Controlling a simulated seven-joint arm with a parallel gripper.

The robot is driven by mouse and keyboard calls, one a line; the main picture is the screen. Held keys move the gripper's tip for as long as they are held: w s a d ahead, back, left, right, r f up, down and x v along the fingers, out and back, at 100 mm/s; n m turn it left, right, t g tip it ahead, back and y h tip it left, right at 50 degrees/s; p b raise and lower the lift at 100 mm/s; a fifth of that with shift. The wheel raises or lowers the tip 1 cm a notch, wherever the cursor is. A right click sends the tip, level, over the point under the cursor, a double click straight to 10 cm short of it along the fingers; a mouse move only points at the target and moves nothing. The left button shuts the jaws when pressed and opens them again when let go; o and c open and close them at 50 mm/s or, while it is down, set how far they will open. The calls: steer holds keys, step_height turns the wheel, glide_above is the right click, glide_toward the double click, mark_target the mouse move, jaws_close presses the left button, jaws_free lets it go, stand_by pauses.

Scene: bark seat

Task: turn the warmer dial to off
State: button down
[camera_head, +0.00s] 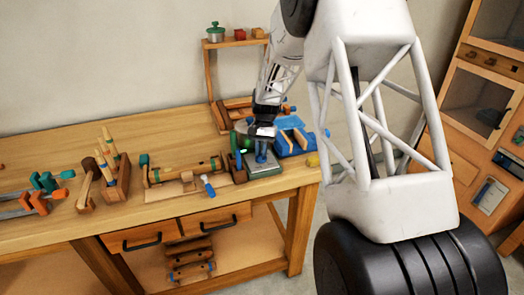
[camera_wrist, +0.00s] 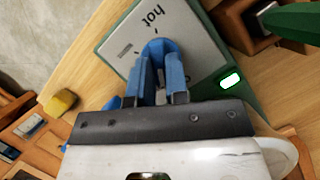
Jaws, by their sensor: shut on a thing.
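The warmer (camera_head: 265,171) is a low box with a grey top and green edges near the right end of the workbench. In the wrist view the warmer (camera_wrist: 205,50) shows the word "hot" printed above a round blue dial (camera_wrist: 158,47). My gripper (camera_wrist: 161,66) reaches down over the top with its blue fingers on either side of the dial, shut on it. In the head view my gripper (camera_head: 261,157) stands over the warmer, and the dial cannot be told apart from the fingers. The dial's pointer and any "off" mark are hidden.
A small white light (camera_wrist: 230,80) shows on the warmer's green edge. A blue tray (camera_head: 293,140) and a yellow piece (camera_head: 312,159) lie to the right. A green-handled tool (camera_head: 237,155) stands close on the left. Wooden tools fill the bench (camera_head: 60,155) further left.

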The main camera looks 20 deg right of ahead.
steer(key=n, duration=0.2)
steer(key=n+h, duration=0.1)
steer(key=n, duration=0.1)
steer(key=n+h, duration=0.1)
steer(key=n, duration=0.1)
steer(key=shift+a+f+g, duration=0.15)
steer(key=shift+a+g, duration=0.15)
stand_by(0.3)
steer(key=c, duration=1.1)
jaws_free()
steer(key=shift+w+r, duration=0.1)
steer(key=shift+r, duration=0.1)
steer(key=v, duration=0.7)
steer(key=shift+w+a+r, duration=0.1)
steer(key=shift+r, duration=0.15)
